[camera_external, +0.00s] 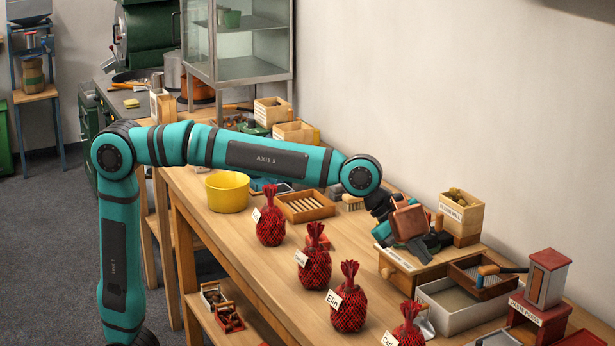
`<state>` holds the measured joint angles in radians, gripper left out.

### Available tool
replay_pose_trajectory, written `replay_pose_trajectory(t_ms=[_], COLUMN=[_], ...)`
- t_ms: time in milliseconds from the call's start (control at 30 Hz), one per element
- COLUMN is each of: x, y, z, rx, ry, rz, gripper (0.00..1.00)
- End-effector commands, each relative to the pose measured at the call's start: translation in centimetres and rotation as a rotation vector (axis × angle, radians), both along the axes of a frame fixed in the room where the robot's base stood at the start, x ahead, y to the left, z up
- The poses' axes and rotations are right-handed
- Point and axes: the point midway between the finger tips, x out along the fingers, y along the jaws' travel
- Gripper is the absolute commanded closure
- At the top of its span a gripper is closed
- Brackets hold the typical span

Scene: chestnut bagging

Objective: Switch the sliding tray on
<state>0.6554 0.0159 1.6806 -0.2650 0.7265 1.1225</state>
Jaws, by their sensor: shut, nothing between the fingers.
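A brown shallow tray (468,270) sits at the right of the bench, partly over a white-grey open bin (463,304). A low wooden box with a small knob (405,277) and an unreadable white label stands just left of the tray. I cannot tell for certain which is the sliding tray, and no switch is clearly visible. My gripper (428,245) is shut and empty, low over the wooden box and left of the brown tray. Its fingertips are hard to make out; contact is unclear.
Several red net bags (314,257) with name tags stand along the bench's front edge. A light wooden box of chestnuts (460,212) is behind my gripper. A red press (545,280) stands far right. A yellow bowl (227,191) and slatted wooden tray (306,206) are left.

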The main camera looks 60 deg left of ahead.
Motion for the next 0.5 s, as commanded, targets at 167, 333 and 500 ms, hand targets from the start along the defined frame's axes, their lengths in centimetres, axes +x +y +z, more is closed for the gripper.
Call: replay_pose_trajectory(t_ms=[167, 333, 500], x=[-0.5, -1.0, -1.4], y=[-5.8, -9.5, -11.1], z=[-2.4, -3.9, -4.7], rx=[0.057, 0.094, 0.109], ry=[0.016, 0.023, 0.028], rz=[-0.136, -0.227, -0.270], gripper=[1.00, 1.00, 1.00])
